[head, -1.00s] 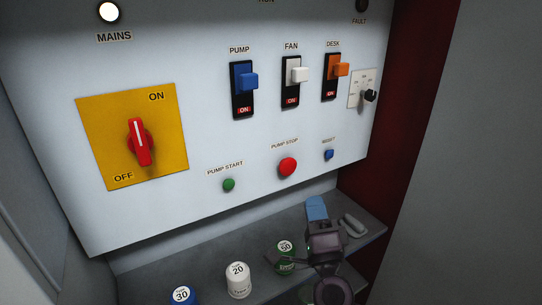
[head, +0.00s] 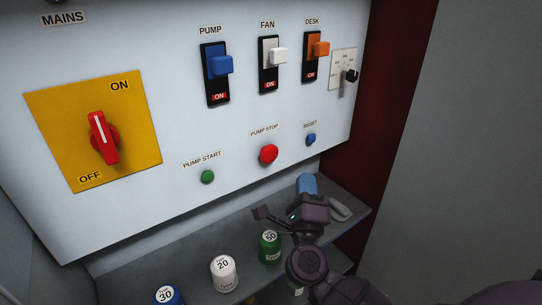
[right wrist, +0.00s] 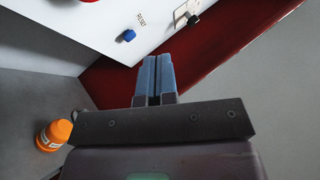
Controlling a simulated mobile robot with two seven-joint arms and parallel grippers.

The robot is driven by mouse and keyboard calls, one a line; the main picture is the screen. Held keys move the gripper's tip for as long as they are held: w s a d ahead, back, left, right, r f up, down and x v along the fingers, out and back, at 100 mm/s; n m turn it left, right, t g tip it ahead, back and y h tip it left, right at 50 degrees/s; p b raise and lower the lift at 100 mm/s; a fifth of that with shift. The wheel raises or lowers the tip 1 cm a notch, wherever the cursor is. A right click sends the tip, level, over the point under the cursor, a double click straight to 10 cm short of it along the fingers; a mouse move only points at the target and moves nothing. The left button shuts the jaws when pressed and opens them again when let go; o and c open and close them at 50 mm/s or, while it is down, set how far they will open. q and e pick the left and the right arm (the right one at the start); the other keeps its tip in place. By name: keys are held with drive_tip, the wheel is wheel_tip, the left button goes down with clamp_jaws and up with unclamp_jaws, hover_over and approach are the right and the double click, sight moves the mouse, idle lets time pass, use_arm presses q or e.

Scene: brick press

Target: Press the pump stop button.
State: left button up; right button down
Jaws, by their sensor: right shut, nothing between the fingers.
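The pump stop button (head: 268,154) is a red round knob under its "PUMP STOP" label on the white panel. It is unobstructed in the head view. A red piece cut off at the top left of the right wrist view may be it. My right gripper (head: 307,184) has blue fingers and is below and to the right of the red button, apart from it in the picture. It shows below the blue reset button (head: 310,139). In the right wrist view its fingers (right wrist: 155,75) are shut together with nothing between them. My left gripper is not in view.
The green pump start button (head: 207,177) is left of the red one. Pump, fan and desk switches (head: 219,66) are above. A shelf (head: 190,258) below holds white (head: 224,274), green (head: 270,247) and blue (head: 168,296) containers. A dark red side wall (head: 353,137) bounds the right.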

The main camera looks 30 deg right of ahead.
sight(269, 154)
use_arm(q)
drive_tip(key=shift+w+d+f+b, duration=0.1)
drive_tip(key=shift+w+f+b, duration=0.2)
drive_tip(key=shift+b, duration=0.15)
use_arm(e)
drive_tip(key=w, duration=0.8)
drive_tip(key=shift+a, duration=0.35)
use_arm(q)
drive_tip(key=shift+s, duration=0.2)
use_arm(e)
drive_tip(key=shift+w, duration=0.1)
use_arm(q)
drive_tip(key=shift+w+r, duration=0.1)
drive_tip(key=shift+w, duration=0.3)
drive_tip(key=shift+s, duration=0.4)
use_arm(e)
drive_tip(key=shift+w, duration=0.1)
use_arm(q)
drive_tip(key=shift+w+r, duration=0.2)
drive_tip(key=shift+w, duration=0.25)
use_arm(e)
drive_tip(key=shift+w, duration=0.3)
